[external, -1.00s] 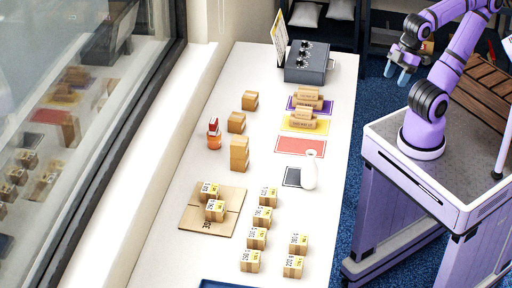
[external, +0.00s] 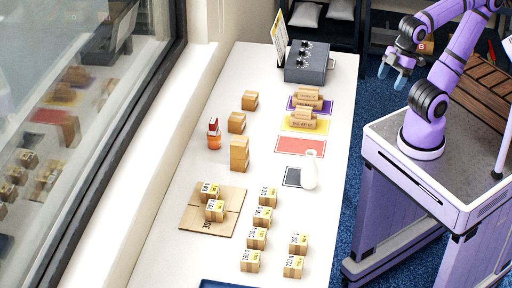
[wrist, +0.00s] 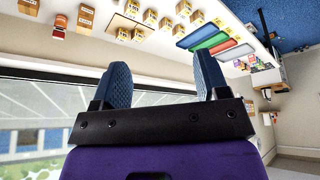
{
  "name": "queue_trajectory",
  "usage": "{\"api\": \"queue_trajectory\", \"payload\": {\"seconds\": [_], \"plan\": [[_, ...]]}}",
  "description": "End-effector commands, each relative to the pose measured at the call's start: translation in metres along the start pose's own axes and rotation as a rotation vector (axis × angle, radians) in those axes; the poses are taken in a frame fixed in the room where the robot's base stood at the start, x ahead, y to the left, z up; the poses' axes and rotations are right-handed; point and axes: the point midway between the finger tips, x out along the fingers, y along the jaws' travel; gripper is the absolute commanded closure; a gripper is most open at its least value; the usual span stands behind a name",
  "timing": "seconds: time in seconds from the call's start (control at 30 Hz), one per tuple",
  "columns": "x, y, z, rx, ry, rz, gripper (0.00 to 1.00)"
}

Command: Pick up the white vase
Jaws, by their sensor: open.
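The white vase (external: 310,170) stands upright on the white table's right edge, beside a small dark card (external: 292,177), in the external view. I cannot make it out in the wrist view. My gripper (external: 393,76) is raised beyond the table's right side, well apart from the vase. Its two blue fingers are spread in the wrist view (wrist: 162,85), with nothing between them.
Several small cartons (external: 262,216) stand in front of the vase, some on a cardboard sheet (external: 228,222). Red (external: 300,145), yellow and purple mats lie behind it, the latter two with packages. A grey box (external: 307,63) stands at the back.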

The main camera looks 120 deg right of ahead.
Motion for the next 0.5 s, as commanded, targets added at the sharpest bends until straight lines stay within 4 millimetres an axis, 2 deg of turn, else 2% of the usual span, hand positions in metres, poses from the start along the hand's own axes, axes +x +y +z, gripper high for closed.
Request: {"api": "queue_trajectory", "payload": {"seconds": [0.2,0.5], "plan": [[0.044,0.02,-0.034,-0.101,-0.088,0.042,0.32],[0.118,0.062,-0.064,-0.248,-0.2,0.028,0.32]]}}
